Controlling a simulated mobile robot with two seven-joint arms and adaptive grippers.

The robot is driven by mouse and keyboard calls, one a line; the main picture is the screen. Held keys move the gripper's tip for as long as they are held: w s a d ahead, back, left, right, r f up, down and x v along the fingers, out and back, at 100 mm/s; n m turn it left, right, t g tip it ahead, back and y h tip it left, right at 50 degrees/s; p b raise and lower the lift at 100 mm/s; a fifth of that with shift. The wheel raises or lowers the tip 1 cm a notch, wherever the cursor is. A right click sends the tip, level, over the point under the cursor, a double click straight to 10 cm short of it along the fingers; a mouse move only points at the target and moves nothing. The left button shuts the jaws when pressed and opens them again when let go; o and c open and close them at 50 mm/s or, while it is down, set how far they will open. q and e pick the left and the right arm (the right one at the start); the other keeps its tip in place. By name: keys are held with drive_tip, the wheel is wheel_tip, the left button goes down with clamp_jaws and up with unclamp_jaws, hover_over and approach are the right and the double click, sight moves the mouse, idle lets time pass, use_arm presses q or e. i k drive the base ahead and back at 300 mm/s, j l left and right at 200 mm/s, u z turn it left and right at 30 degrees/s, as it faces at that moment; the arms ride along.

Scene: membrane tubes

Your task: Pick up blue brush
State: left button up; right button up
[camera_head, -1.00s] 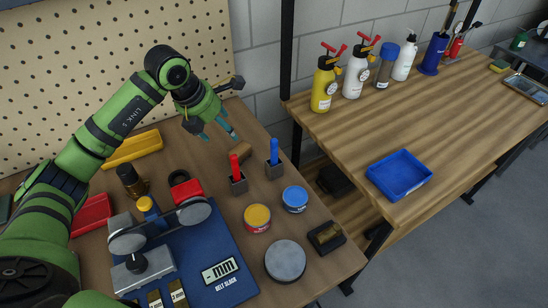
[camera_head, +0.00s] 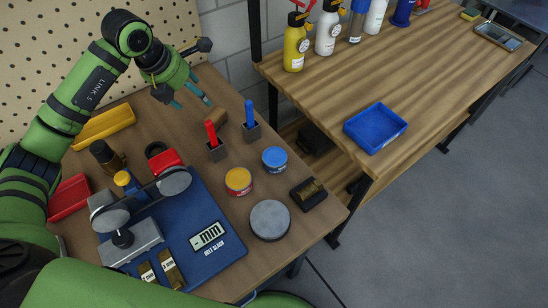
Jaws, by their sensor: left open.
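The blue brush (camera_head: 249,113) stands upright in a small dark block holder (camera_head: 251,132) near the right edge of the workbench; its lower part is hidden in the holder. A red brush (camera_head: 211,134) stands in a similar holder just left of it. My left gripper (camera_head: 192,102) comes in from the upper left. It is open and empty, with teal fingertips above the bench, left of and behind the blue brush and apart from it. My right gripper is not in view.
A blue tin (camera_head: 274,156), yellow tin (camera_head: 238,178) and grey disc (camera_head: 270,221) sit in front of the brushes. A belt gauge on a blue base (camera_head: 215,262) fills the front left. A wooden table (camera_head: 400,85) stands right.

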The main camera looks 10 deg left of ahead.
sight(250, 121)
drive_tip(key=i+l+u, duration=0.25)
drive_tip(key=l, duration=0.2)
drive_tip(key=l+u, duration=0.25)
drive_tip(key=l, duration=0.2)
drive_tip(key=i+l+u, duration=0.1)
drive_tip(key=l+u, duration=0.15)
drive_tip(key=l, duration=0.3)
